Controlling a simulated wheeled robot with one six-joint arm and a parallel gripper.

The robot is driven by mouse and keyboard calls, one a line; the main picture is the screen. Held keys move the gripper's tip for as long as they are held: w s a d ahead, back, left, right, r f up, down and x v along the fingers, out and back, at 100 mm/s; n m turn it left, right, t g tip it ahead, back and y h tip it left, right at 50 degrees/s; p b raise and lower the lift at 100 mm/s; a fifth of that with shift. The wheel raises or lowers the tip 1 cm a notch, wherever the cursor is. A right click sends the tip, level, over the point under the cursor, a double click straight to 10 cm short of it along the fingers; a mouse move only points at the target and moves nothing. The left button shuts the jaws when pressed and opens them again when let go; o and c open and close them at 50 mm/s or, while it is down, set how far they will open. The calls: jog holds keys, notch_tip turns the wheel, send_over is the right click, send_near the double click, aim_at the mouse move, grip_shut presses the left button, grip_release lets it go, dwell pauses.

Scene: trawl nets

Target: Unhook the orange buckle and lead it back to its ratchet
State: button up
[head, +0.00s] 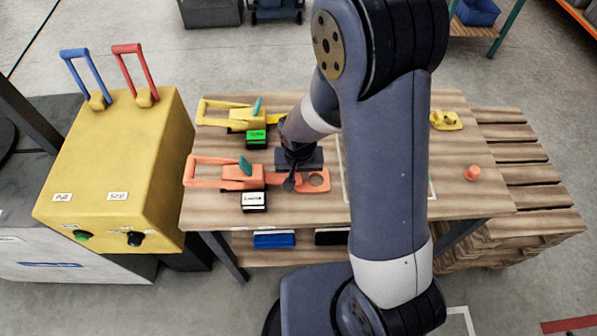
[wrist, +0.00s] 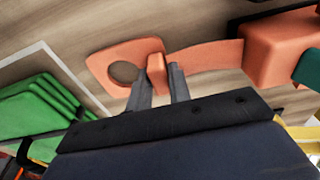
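The orange buckle (head: 318,181) is a flat plate with a round hole, close to the right of its orange ratchet (head: 240,177) on the wooden table. In the wrist view the buckle (wrist: 115,63) has a raised tab, and an orange strap (wrist: 210,54) runs from it to the ratchet (wrist: 280,45). My gripper (head: 290,184) points down at the buckle. In the wrist view its fingers (wrist: 160,82) close on both sides of the tab. An orange peg (head: 472,173) stands bare at the table's right, apart from the buckle.
A yellow ratchet (head: 230,113) lies behind the orange one, and a yellow buckle (head: 446,120) is at the far right. Green stacked pieces (wrist: 40,110) lie near a white outline. A yellow box with two levers (head: 125,155) stands left. My arm hides the table's middle.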

jog(key=o, duration=0.5)
jog(key=shift+c, duration=0.2)
notch_tip(320, 180, up, 11)
jog(key=s, duration=0.1)
jog(key=shift+s+f, duration=0.15)
jog(key=shift+s, duration=0.05)
jog(key=f, duration=0.3)
jog(key=w+f, duration=0.1)
jog(key=f, duration=0.7)
jog(key=shift+w, duration=0.15)
jog(key=shift+w+r+p, duration=0.1)
jog(key=shift+r+p, duration=0.5)
jog(key=shift+r, duration=0.15)
jog(key=shift+r+p, duration=0.6)
jog(key=shift+r, duration=0.1)
jog(key=shift+f, duration=0.1)
